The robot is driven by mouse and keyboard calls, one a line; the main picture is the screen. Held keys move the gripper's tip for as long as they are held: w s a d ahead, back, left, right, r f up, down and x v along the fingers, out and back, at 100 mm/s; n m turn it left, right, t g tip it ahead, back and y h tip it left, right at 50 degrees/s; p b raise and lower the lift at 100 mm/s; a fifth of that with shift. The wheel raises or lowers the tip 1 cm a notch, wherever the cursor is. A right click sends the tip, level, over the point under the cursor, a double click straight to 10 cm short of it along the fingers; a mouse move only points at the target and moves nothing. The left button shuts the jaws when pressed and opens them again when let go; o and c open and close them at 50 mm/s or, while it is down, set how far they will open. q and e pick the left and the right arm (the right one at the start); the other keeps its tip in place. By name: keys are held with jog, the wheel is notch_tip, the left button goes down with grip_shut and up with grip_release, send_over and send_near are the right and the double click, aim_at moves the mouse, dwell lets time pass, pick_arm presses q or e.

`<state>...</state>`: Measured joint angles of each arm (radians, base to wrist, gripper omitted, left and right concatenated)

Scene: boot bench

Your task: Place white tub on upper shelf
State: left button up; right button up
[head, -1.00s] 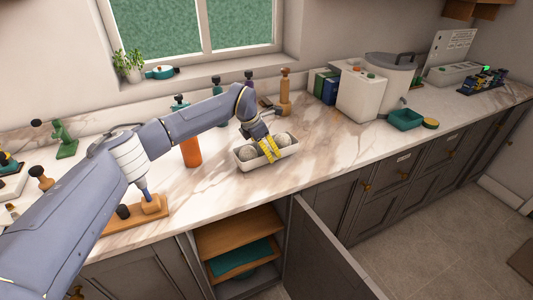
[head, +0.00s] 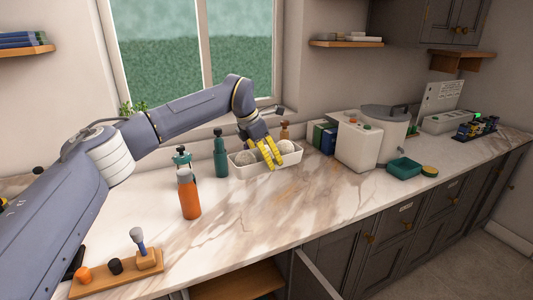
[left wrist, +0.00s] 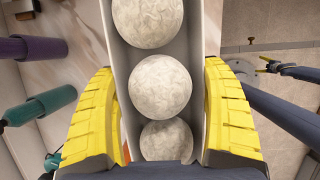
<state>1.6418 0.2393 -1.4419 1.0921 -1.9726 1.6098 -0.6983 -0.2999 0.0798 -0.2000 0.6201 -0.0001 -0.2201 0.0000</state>
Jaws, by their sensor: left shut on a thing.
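The white tub (head: 240,171) is a long open box with several pale round balls in it. My left gripper (head: 266,152), with yellow fingers, is shut on it across its width. The tub is held above the back of the marble counter. In the left wrist view the tub (left wrist: 112,62) lies between the two yellow fingers. A wooden wall shelf (head: 330,43) is up to the right of the window, and another (head: 25,51) is at the far left; which is the upper shelf I cannot tell. A small distant gripper (left wrist: 266,66), apparently my right one, shows in the left wrist view.
An orange bottle (head: 188,197) and a teal bottle (head: 220,157) stand left of the tub. An open cabinet below shows a wooden board (head: 238,282). The counter's front middle is clear.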

pick_arm(q)
jog(key=shift+r+m, duration=0.25)
jog(key=shift+m, duration=0.35)
jog(key=shift+s+m+g, duration=0.2)
jog(key=shift+m+g, duration=0.2)
jog(key=shift+m, duration=0.1)
jog(key=s+a+f+m+g+y, duration=0.1)
jog(key=s+a+f+m+g, duration=0.2)
jog(key=s+m, duration=0.45)
jog(key=s+a+f+m+g+y, duration=0.1)
jog(key=s+f+m+g, duration=0.1)
jog(key=s+f+m, duration=0.5)
jog(key=s+a+f+m+y, duration=0.1)
jog(key=s+a+f+m, duration=0.2)
jog(key=s+a, duration=0.5)
jog(key=s+a+f+m+y, duration=0.1)
jog(key=s+a+f+m, duration=0.3)
jog(key=s+a, duration=0.4)
jog(key=shift+s+a+g, duration=0.15)
jog(key=shift+g, duration=0.25)
